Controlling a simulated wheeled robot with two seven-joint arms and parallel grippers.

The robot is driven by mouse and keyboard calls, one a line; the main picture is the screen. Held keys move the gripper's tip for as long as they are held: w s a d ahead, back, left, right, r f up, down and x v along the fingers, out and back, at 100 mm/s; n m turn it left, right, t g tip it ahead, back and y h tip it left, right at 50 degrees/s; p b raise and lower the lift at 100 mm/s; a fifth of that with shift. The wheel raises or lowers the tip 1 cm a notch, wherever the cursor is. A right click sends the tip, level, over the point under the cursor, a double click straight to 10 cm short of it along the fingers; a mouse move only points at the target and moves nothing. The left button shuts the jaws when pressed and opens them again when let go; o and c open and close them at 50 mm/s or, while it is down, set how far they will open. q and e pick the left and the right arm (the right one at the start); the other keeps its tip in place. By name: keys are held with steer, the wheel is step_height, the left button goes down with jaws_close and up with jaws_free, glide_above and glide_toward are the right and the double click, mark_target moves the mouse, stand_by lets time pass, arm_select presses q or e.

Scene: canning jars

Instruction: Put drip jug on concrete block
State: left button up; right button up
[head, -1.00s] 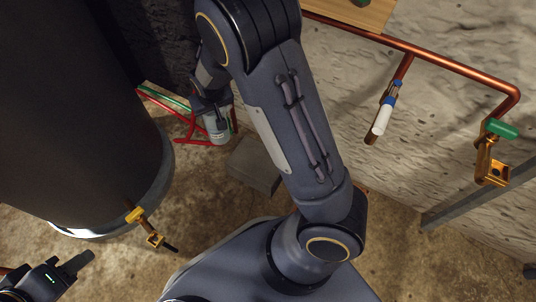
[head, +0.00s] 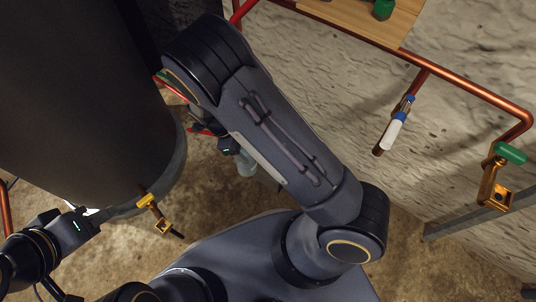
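My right arm crosses the middle of the head view and hides much behind it. Its gripper (head: 230,145) is partly covered by the arm. Just below it the pale grey-green drip jug (head: 246,166) shows in part, at the gripper's fingers and moving with it. The concrete block is almost wholly hidden behind my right forearm, so I cannot tell whether the jug touches it. My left gripper (head: 92,224) is at the lower left, away from the jug; its finger gap is unclear.
A large dark tank (head: 85,110) stands at the left, with a yellow-handled brass valve (head: 150,203) low on its side. Red pipes (head: 205,131) run behind my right gripper.

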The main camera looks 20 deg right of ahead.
steer(key=w+d+f+m+b, duration=0.1)
steer(key=w+d+f+b, duration=0.6)
steer(key=d+f, duration=0.4)
step_height(320, 180, down, 2)
steer(key=shift+w+f+m+g+b, duration=0.1)
steer(key=shift+w+m+g+b, duration=0.15)
steer(key=shift+b, duration=0.45)
steer(key=shift+s+f, duration=0.1)
steer(key=o, duration=1.6)
